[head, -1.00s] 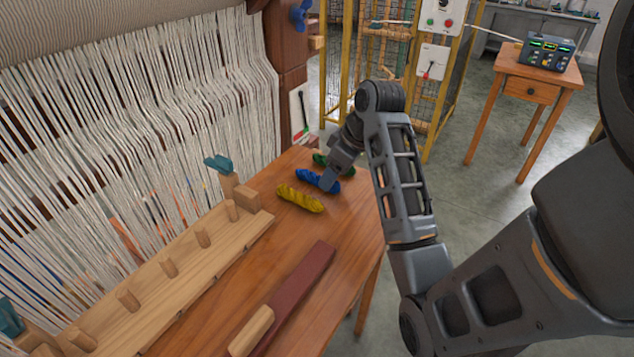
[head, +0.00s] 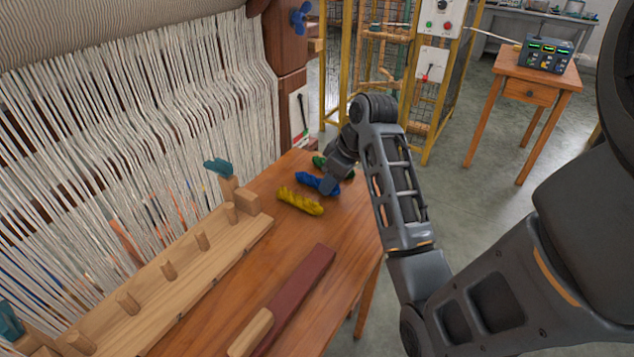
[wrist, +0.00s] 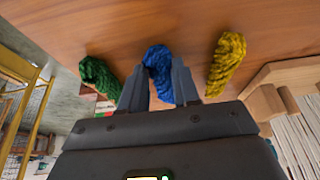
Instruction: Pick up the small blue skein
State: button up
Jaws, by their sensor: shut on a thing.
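The blue skein (head: 309,180) lies on the wooden table between a yellow skein and a green skein. It also shows in the wrist view (wrist: 158,62), with its near part between my two fingers. My gripper (head: 331,184) is over the right end of the blue skein. In the wrist view my gripper (wrist: 160,85) has one finger on each side of the blue skein, shut on it. In the head view the fingertips are partly hidden by the wrist. I cannot tell any gap between skein and table.
The yellow skein (head: 300,201) and green skein (head: 319,161) lie close on either side. A pegged wooden rack (head: 190,262) and a dark red bar (head: 300,290) are on the table (head: 345,235). The loom's white threads (head: 150,120) stand at left.

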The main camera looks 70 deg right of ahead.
jog(key=shift+c, duration=0.6)
jog(key=shift+r, duration=0.5)
notch_tip(320, 180, up, 4)
jog(key=shift+d+f, duration=0.15)
jog(key=shift+f, duration=0.05)
jog(key=s+d+r+p, duration=0.5)
jog(key=s+d+r, duration=0.1)
jog(key=s+d, duration=0.1)
jog(key=shift+s+d+r+p, duration=0.25)
jog(key=shift+s+d+p, duration=0.15)
jog(key=shift+d, duration=0.3)
